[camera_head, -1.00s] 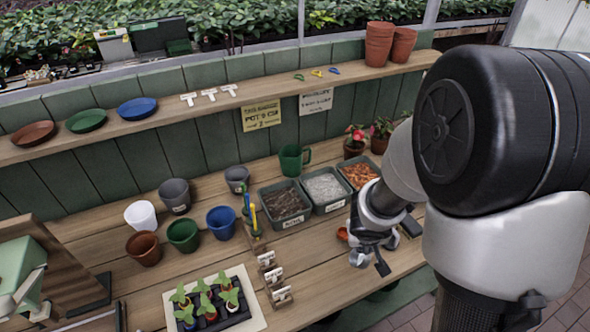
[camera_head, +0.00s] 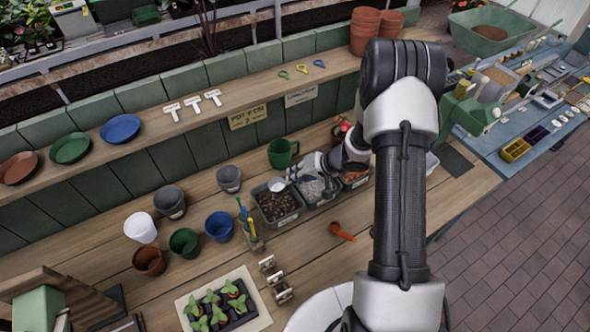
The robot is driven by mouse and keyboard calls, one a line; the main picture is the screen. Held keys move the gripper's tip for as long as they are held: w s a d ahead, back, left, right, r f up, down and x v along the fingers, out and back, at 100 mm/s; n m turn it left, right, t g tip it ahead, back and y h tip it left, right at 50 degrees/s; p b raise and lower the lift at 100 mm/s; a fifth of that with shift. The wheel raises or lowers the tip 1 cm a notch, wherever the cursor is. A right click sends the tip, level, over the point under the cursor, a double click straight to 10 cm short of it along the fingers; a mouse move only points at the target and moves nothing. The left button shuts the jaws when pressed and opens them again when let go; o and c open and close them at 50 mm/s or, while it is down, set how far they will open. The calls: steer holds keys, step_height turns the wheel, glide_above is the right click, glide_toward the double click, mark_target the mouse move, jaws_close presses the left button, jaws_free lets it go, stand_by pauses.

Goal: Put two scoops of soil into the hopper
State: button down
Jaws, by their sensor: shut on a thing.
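A bin of dark, soil-like material (camera_head: 279,209) stands on the wooden bench, left in a row of three bins. My gripper (camera_head: 285,182) is over the back of this bin, near the pale grey bin. It is shut on a small pale, scoop-like thing (camera_head: 277,185); the fingers are small and partly hidden, and I cannot tell whether it holds any soil. An orange scoop (camera_head: 341,231) lies on the bench in front of the bins. A green machine (camera_head: 466,115) at the right may be the hopper; I cannot tell for sure.
The pale grey bin (camera_head: 326,196) and an orange-brown bin (camera_head: 356,183) are partly behind my arm. A green jug (camera_head: 282,153) stands behind. Several pots and a seedling tray (camera_head: 182,303) occupy the left. Bare bench lies around the orange scoop. A blue table (camera_head: 510,165) stands right.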

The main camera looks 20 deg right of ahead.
steer(key=shift+w+a+f+g+h+b, duration=0.1)
steer(key=shift+a+f+h+b, duration=0.2)
steer(key=shift+f+b, duration=0.5)
steer(key=shift+a+f+g+h+b, duration=0.15)
steer(key=shift+f+h+b, duration=0.3)
steer(key=shift+b, duration=0.8)
steer(key=shift+w+a+f+g+h+b, duration=0.1)
steer(key=shift+a+f+h+b, duration=0.2)
steer(key=shift+f+b, duration=0.5)
steer(key=shift+d+f+b, duration=0.1)
steer(key=shift+f+b, duration=1.15)
steer(key=shift+f, duration=1.35)
steer(key=shift+r, duration=0.1)
steer(key=shift+y, duration=0.75)
steer(key=r+p, duration=0.3)
steer(key=p, duration=0.1)
steer(key=r+p, duration=0.3)
steer(key=p, duration=0.2)
steer(key=d+r+p, duration=0.1)
steer(key=r+p, duration=0.3)
steer(key=p, duration=0.1)
steer(key=shift+s, duration=0.1)
steer(key=shift+f, duration=0.1)
